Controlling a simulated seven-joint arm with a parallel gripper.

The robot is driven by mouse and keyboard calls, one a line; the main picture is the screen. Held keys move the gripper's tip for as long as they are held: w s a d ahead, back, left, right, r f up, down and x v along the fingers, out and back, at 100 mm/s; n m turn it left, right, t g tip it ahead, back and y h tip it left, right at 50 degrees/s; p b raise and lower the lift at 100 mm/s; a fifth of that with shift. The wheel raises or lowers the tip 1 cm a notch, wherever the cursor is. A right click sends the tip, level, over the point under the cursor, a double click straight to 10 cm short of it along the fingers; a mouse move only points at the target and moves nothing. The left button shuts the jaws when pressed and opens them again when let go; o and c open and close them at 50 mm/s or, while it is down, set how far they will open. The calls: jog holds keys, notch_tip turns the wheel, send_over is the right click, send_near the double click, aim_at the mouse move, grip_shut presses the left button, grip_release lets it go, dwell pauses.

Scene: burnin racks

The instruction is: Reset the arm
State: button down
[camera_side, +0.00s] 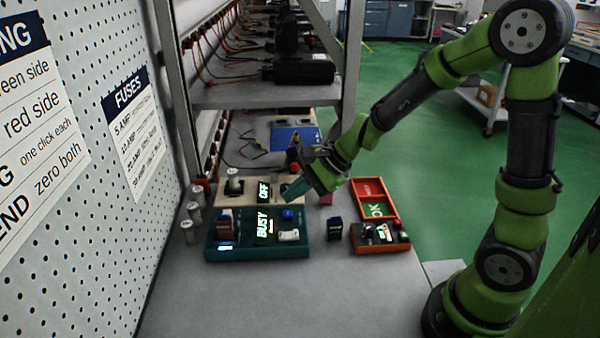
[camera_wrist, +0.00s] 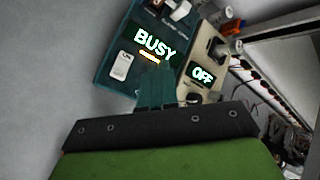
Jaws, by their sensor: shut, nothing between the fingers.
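My gripper (camera_side: 294,189) is shut and empty. It hangs above the bench, over the right side of the two test units. In the wrist view its teal fingers (camera_wrist: 156,88) are together, in front of the units. The teal unit (camera_side: 214,252) has a lit display reading BUSY, a blue knob and a white switch; the unit also shows in the wrist view (camera_wrist: 106,72). Behind it the beige unit (camera_side: 226,188) has a display reading OFF, partly hidden by my gripper in the side view.
An orange box (camera_side: 404,246) and a red-green tray (camera_side: 370,186) marked OK lie to the right. A small dark block (camera_side: 334,230) stands between. Several small cylinders (camera_side: 189,232) line the left. A shelf rack (camera_side: 265,95) rises behind. The front bench is clear.

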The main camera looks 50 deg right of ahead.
jog(key=s+r+n+h, duration=0.3)
jog(key=s+r+n, duration=0.9)
jog(key=s+n, duration=0.2)
jog(key=s, duration=0.2)
jog(key=shift+s+d+r, duration=0.2)
jog(key=shift+s+r, duration=0.1)
